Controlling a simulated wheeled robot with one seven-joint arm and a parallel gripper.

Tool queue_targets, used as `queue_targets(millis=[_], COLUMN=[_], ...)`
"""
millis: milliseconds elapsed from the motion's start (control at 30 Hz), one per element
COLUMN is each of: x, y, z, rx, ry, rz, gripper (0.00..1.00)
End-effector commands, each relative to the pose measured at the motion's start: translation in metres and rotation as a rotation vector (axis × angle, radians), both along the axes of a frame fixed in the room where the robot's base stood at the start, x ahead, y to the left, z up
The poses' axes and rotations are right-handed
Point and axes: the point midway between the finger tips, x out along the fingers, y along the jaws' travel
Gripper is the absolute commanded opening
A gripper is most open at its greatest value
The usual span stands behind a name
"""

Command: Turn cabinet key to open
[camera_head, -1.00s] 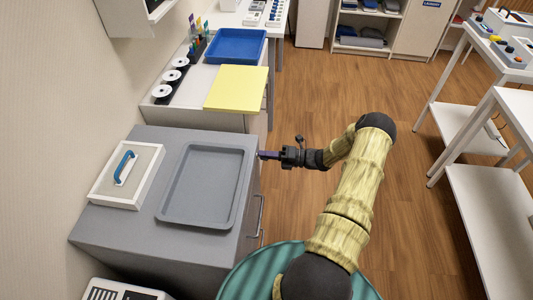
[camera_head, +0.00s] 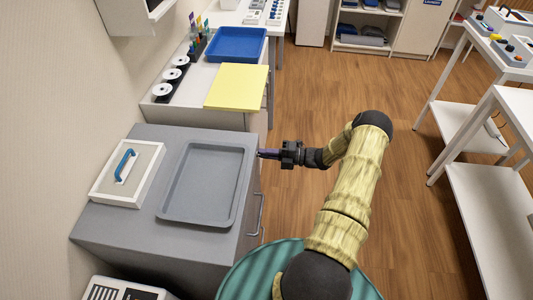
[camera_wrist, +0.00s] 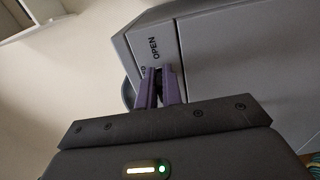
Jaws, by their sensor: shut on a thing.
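The grey cabinet (camera_head: 125,232) stands at the left in the head view, with a bar handle (camera_head: 258,215) on its front. My gripper (camera_head: 262,153) is at the upper part of the cabinet's front, near the far corner. In the wrist view the purple fingers (camera_wrist: 159,75) reach the cabinet face (camera_wrist: 225,60) beside a printed "OPEN" label (camera_wrist: 151,47). The fingers are shut on a small dark piece between them, seemingly the key (camera_wrist: 159,82). Most of it is hidden by the fingers, so its angle cannot be told.
A grey tray (camera_head: 205,185) and a white-framed panel with a blue handle (camera_head: 125,165) lie on the cabinet top. A counter with a yellow board (camera_head: 237,87) and blue tray (camera_head: 236,45) stands behind. Open wooden floor (camera_head: 430,220) lies to the right.

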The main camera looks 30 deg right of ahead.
Motion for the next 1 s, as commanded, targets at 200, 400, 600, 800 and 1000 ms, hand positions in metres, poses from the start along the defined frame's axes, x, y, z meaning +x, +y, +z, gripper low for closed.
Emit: queue_targets(millis=[200, 400, 600, 800, 1000], x=[0.0, 0.0, -0.003, -0.019, -0.041], y=[-0.003, -0.001, -0.006, -0.03, -0.064], z=[-0.001, -0.001, -0.001, -0.001, -0.001], rx=[-0.004, -0.002, -0.001, -0.003, -0.004], ry=[0.001, 0.0, 0.0, -0.001, -0.001], rz=[-0.006, -0.002, -0.002, -0.005, -0.006], gripper=[0.29, 0.29, 0.29, 0.29, 0.29])
